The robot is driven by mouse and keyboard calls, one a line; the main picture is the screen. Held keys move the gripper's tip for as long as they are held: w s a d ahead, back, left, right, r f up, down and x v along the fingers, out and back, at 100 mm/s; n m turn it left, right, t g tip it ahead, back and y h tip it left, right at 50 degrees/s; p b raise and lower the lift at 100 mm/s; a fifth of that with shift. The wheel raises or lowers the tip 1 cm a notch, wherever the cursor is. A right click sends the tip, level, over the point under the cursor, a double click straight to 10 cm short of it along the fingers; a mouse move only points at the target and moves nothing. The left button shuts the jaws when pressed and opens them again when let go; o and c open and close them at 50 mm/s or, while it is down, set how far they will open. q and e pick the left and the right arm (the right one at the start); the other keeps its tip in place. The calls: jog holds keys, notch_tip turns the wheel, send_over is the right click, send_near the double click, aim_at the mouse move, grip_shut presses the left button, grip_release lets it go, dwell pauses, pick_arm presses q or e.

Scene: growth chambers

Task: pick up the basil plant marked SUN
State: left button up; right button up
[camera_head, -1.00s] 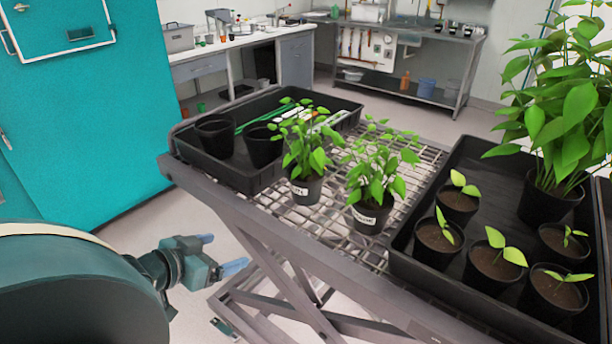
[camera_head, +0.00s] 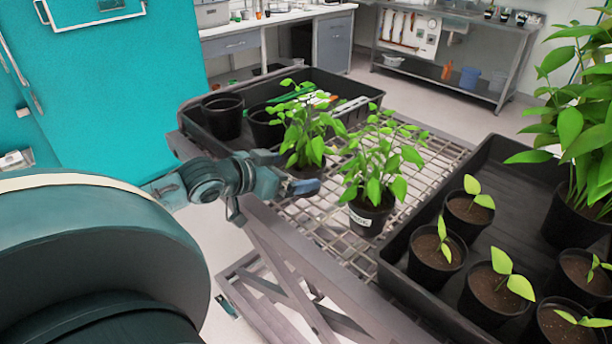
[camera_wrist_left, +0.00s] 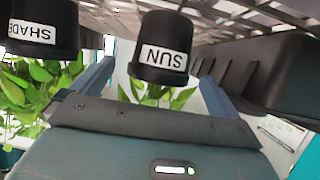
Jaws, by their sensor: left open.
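The SUN basil (camera_head: 305,130) is a leafy green plant in a black pot on the wire-grid cart top. Its SUN label is hidden in the head view but shows, upside down, on the pot in the left wrist view (camera_wrist_left: 164,58). My left gripper (camera_head: 288,183) is open at the pot's near side, level with its lower part. In the wrist view the pot appears between the two fingers; I cannot tell whether they reach around it. The SHADE basil (camera_head: 375,180) stands just to the right; its pot also shows in the wrist view (camera_wrist_left: 42,35). My right gripper is not in view.
A black tray (camera_head: 345,108) with empty pots lies behind the plants. Another black tray (camera_head: 480,185) with several seedlings and a tall leafy plant (camera_head: 580,130) is at the right. The cart's grey frame edge (camera_head: 310,265) runs close below my gripper.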

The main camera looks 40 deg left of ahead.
aim_at(305, 167)
pick_arm(q)
jog(key=shift+x, duration=2.75)
jog(key=shift+r, duration=0.2)
jog(key=c, duration=1.2)
